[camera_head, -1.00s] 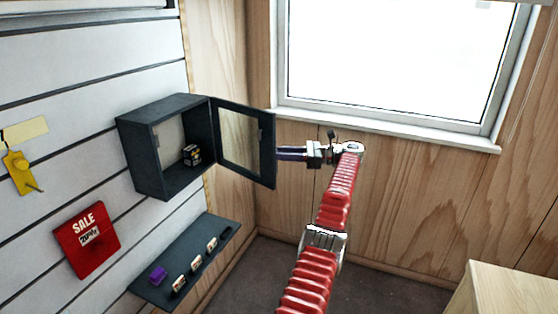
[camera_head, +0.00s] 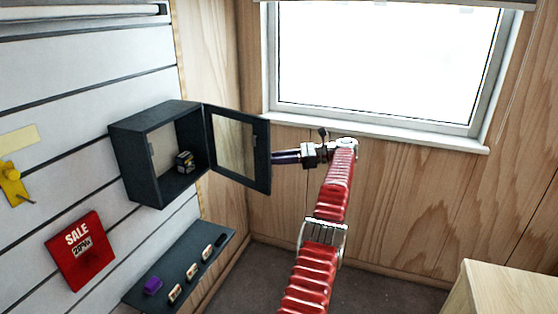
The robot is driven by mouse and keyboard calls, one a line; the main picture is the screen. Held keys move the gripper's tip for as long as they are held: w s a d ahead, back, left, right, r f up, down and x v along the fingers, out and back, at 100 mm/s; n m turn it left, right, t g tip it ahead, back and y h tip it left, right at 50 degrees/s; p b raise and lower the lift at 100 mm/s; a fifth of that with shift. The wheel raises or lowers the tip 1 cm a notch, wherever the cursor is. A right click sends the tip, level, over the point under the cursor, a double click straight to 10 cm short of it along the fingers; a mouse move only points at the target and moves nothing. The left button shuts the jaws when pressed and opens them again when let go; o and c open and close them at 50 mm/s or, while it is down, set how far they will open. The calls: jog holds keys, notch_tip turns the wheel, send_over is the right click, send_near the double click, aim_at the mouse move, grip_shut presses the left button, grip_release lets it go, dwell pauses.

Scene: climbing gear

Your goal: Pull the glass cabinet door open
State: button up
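The dark cabinet (camera_head: 128,160) is mounted on the slatted wall at the left, with its front uncovered. Its glass door (camera_head: 236,143), a dark frame around a clear pane, stands swung wide open to the right. A small dark box (camera_head: 185,162) sits inside the cabinet. My gripper (camera_head: 275,158) is at the right edge of the door, at the end of my red arm. Its fingertips meet or pass behind the door frame. I cannot tell whether they grip, touch or only overlap it, and no handle shows clearly.
Below the cabinet, a dark shelf (camera_head: 210,258) holds a purple item (camera_head: 153,286) and several small pale items. A red sale sign (camera_head: 80,251) and a yellow item (camera_head: 12,184) hang at the left. A window (camera_head: 380,60) is behind. A wooden unit (camera_head: 500,285) stands at lower right.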

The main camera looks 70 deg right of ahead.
jog(key=shift+n+t, duration=0.5)
jog(key=shift+t, duration=0.1)
jog(key=r, duration=0.6)
jog(key=shift+w+a+r, duration=0.15)
jog(key=shift+w+a, duration=0.15)
jog(key=shift+w, duration=0.1)
jog(key=shift+m+g, duration=0.4)
jog(key=shift+g, duration=0.2)
jog(key=f, duration=0.5)
jog(key=shift+s+d+f, duration=0.2)
jog(key=shift+s+f, duration=0.05)
jog(key=shift+f, duration=0.05)
